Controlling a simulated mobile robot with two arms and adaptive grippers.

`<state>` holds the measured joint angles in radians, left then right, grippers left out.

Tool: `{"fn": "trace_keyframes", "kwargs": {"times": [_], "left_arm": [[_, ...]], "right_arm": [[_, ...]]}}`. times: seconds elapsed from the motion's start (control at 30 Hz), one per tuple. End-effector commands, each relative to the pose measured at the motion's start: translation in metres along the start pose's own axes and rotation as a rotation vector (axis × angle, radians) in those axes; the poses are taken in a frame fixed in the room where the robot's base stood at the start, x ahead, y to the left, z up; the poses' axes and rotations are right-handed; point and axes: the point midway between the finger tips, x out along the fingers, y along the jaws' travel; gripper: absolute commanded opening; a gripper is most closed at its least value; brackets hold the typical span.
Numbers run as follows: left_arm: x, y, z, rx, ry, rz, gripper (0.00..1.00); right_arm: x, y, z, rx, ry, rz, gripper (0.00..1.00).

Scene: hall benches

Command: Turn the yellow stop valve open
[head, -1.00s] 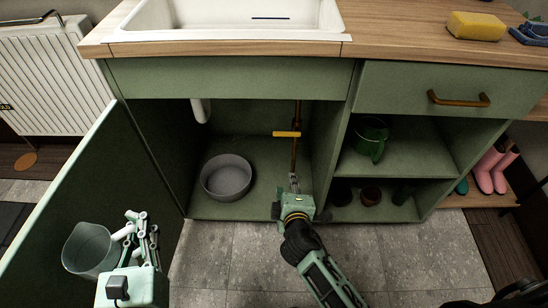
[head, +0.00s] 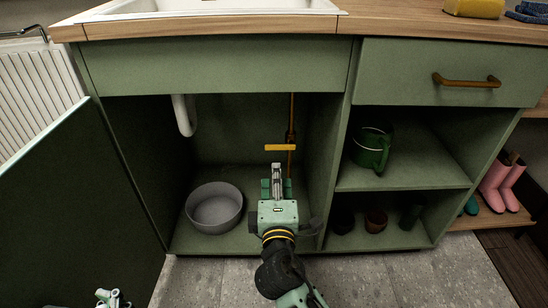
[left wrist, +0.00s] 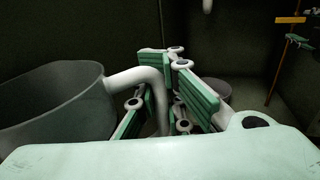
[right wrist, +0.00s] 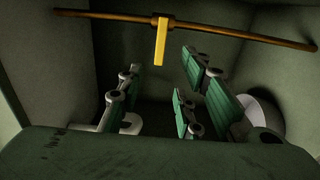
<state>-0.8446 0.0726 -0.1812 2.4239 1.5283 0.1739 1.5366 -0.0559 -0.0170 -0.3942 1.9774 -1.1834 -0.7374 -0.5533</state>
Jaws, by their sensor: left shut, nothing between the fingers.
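The yellow stop valve lever (head: 280,147) lies crosswise on the upright copper pipe (head: 291,108) inside the open cupboard. In the right wrist view the lever (right wrist: 160,42) stands square to the pipe, beyond the fingertips. My right gripper (head: 277,170) is open and empty, just below the lever in the head view and apart from it. My left gripper (head: 112,297) is shut, low at the left edge, mostly cut off. In the left wrist view a grey cup-like container (left wrist: 60,105) with a white handle is close beside its fingers; the valve lever (left wrist: 291,20) shows far right.
A grey bowl (head: 214,208) stands on the cupboard floor left of the pipe. A white drain pipe (head: 184,115) hangs above it. The open cupboard door (head: 75,200) is at left. Right-hand shelves hold a green watering can (head: 371,150) and small pots (head: 376,220).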

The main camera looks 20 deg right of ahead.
Motion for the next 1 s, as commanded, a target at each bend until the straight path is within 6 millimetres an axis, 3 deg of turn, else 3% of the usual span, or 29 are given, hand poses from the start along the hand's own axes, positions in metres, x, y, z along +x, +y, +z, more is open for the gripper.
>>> {"fn": "trace_keyframes", "kwargs": {"times": [0.3, 0.5, 0.7, 0.97, 1.0], "left_arm": [[0.0, 0.0, -0.021, 0.0, -0.001, 0.0, 0.0], [0.0, 0.0, -0.03, 0.0, -0.001, 0.0, 0.0], [0.0, 0.0, -0.033, 0.0, -0.001, 0.0, 0.0], [0.0, 0.0, -0.033, 0.0, -0.001, 0.0, 0.0], [0.0, 0.0, -0.033, 0.0, -0.001, 0.0, 0.0]], "right_arm": [[0.064, -0.002, 0.0, -0.001, -0.001, 0.003, 0.33], [0.094, -0.002, 0.0, -0.001, -0.001, 0.001, 0.33], [0.106, 0.0, 0.001, 0.001, 0.0, 0.0, 0.33], [0.106, 0.0, 0.001, 0.001, 0.0, -0.001, 0.33], [0.106, 0.0, 0.001, 0.001, 0.0, -0.001, 0.29]]}}
